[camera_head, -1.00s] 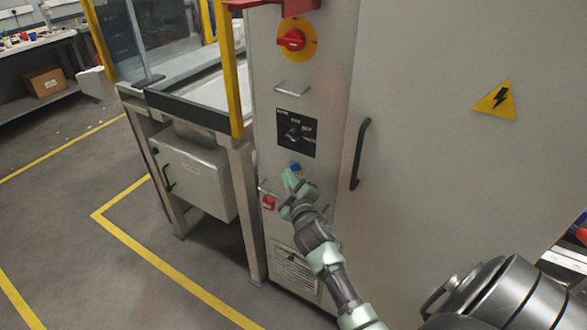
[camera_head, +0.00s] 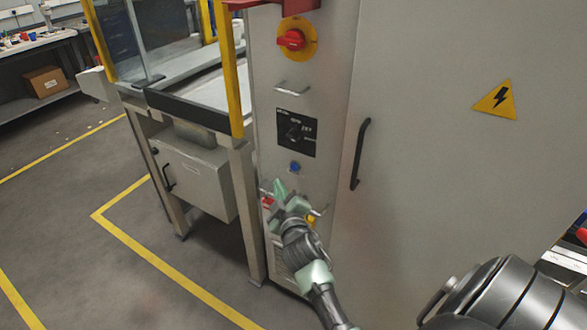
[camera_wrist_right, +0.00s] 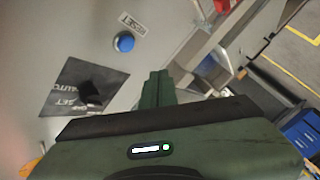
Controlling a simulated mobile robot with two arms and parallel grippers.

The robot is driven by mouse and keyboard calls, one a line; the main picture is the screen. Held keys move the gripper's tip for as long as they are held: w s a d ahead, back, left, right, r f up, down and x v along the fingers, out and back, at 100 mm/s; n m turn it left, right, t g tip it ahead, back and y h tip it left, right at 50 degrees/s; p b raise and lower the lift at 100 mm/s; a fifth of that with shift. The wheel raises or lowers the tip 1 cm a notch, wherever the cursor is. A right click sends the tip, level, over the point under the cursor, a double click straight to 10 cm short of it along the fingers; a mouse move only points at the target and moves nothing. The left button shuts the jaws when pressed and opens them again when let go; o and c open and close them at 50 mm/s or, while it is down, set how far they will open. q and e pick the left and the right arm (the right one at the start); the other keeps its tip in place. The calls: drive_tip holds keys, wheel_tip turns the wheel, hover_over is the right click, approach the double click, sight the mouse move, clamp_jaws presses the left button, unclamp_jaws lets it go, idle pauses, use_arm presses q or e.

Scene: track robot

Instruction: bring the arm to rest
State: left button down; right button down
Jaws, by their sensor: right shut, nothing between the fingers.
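My right gripper (camera_head: 279,189) is pale green in the head view. It is shut and empty, in front of the lower part of the grey cabinet's narrow panel (camera_head: 268,128), below a blue button (camera_head: 295,167). In the right wrist view its closed fingers (camera_wrist_right: 157,90) point at the panel, with the blue button (camera_wrist_right: 124,42) beside a RESET label and apart from the fingertips. My right arm comes up from the bottom of the head view. My left gripper does not show.
The cabinet door has a black handle (camera_head: 360,153). A framed bench (camera_head: 192,178) stands at left. Floor with yellow lines (camera_head: 150,255) is clear.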

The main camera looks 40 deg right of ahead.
idle(0.3)
drive_tip(key=s+a+f+g+y, duration=0.2)
drive_tip(key=a+f, duration=0.2)
drive_tip(key=f, duration=0.6)
drive_tip(key=s+a+f+g+y, duration=0.2)
drive_tip(key=s+a+f, duration=0.1)
drive_tip(key=f, duration=0.8)
drive_tip(key=s+a+f+g+y, duration=0.1)
drive_tip(key=s+a+f+g, duration=0.25)
drive_tip(key=s+f, duration=0.95)
drive_tip(key=s+f+m+g, duration=0.1)
drive_tip(key=s+f+g, duration=0.1)
drive_tip(key=s+f, duration=0.4)
drive_tip(key=s+a+f+m+g+y, duration=0.1)
drive_tip(key=s+f+g, duration=0.2)
drive_tip(key=s, duration=1.3)
drive_tip(key=s+a+f+m+g, duration=0.1)
drive_tip(key=s+f+g, duration=0.1)
drive_tip(key=s+f, duration=0.7)
drive_tip(key=shift+s, duration=1)
drive_tip(key=shift+f+g, duration=0.1)
drive_tip(key=shift+g, duration=0.15)
